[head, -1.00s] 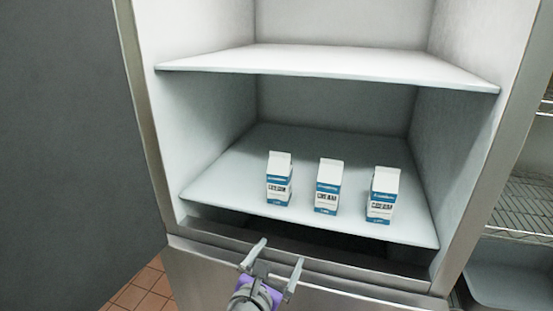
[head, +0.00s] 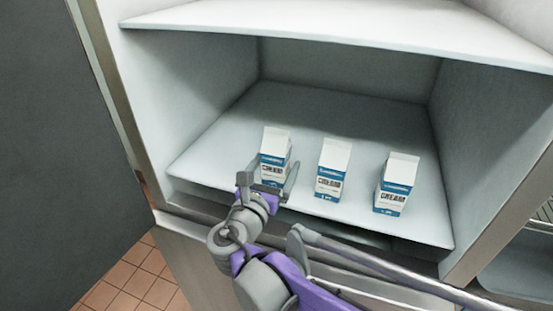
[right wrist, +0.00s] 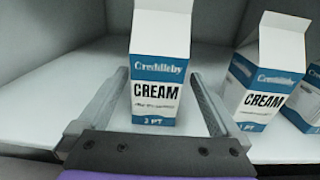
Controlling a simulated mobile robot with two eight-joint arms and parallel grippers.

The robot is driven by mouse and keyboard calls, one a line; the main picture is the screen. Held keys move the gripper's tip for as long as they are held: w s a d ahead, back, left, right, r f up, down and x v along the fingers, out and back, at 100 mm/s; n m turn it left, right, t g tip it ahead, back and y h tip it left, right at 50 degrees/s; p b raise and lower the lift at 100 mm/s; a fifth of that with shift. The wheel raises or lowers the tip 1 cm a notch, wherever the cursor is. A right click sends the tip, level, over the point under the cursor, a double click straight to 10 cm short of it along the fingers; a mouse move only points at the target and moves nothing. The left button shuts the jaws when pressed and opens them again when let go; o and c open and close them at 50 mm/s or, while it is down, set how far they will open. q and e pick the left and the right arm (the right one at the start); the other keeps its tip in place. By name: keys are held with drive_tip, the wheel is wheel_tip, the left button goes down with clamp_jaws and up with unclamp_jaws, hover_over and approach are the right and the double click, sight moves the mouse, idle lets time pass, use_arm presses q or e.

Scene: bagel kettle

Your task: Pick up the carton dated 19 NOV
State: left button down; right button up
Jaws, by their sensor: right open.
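Three white and blue cream cartons stand upright in a row on the lower shelf: the left carton (head: 275,146), the middle carton (head: 332,168) and the right carton (head: 396,182). No date can be read on any of them. My right gripper (head: 266,182) is open at the left carton, its fingers hiding that carton's lower part in the head view. In the right wrist view the left carton (right wrist: 160,65) stands between the two spread fingers, with a gap on each side. The middle carton (right wrist: 265,75) is to the right there. My left gripper is not in view.
The lower shelf (head: 215,150) is bare behind the cartons and to their left. An upper shelf (head: 350,25) hangs above. Cabinet walls close in both sides, and a steel edge (head: 190,225) runs along the front. A wire rack stands far right.

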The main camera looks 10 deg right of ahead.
drive_tip(key=x, duration=0.5)
drive_tip(key=shift+w+r+p, duration=0.25)
drive_tip(key=shift+w+p, duration=0.05)
drive_tip(key=shift+p, duration=0.05)
drive_tip(key=shift+s, duration=0.1)
drive_tip(key=shift+c, duration=0.2)
drive_tip(key=shift+a, duration=0.1)
clamp_jaws()
